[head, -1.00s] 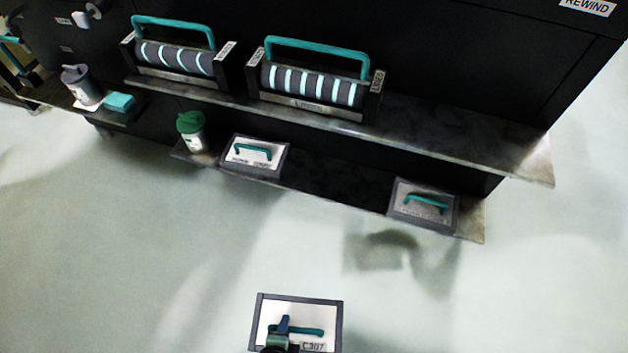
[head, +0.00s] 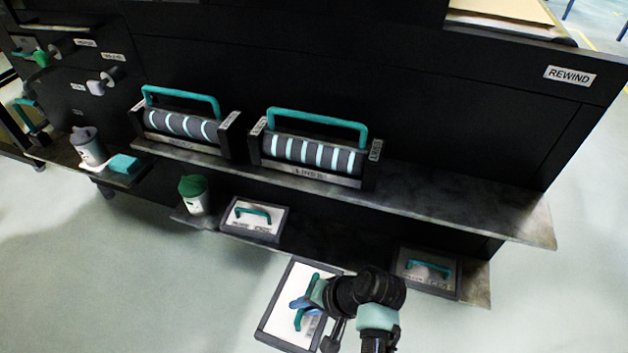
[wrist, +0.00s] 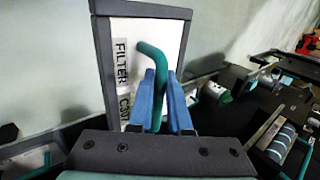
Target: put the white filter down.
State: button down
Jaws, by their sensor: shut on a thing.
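The white filter (head: 283,306) is a flat white panel in a dark frame with a teal handle. It hangs tilted in front of the lower shelf (head: 325,245) in the head view. My gripper (head: 304,303) is shut on its teal handle. In the wrist view the blue fingers (wrist: 162,104) sit either side of the handle, and the filter's white face (wrist: 150,30) shows a label reading FILTER and C307. Part of the filter's right side is hidden behind my arm in the head view.
On the lower shelf stand a green-lidded canister (head: 194,197), a white-faced framed panel (head: 256,217) and a greyer framed panel (head: 426,273). Bare shelf lies between the two panels. Two roller units (head: 185,128) (head: 315,155) stand on the upper shelf (head: 450,200), whose right end is clear.

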jog(key=s+d+r+n+g+p, duration=0.1)
jog(key=s+r+n+p, duration=0.1)
jog(key=r+p, duration=1.2)
jog(key=s+d+r+n+g+p, duration=0.1)
jog(key=s+r+p, duration=0.3)
jog(key=r+p, duration=0.9)
jog(key=shift+s+d+r+n+p, duration=0.15)
jog(key=shift+r+n+p, duration=0.35)
jog(key=shift+r, duration=1.65)
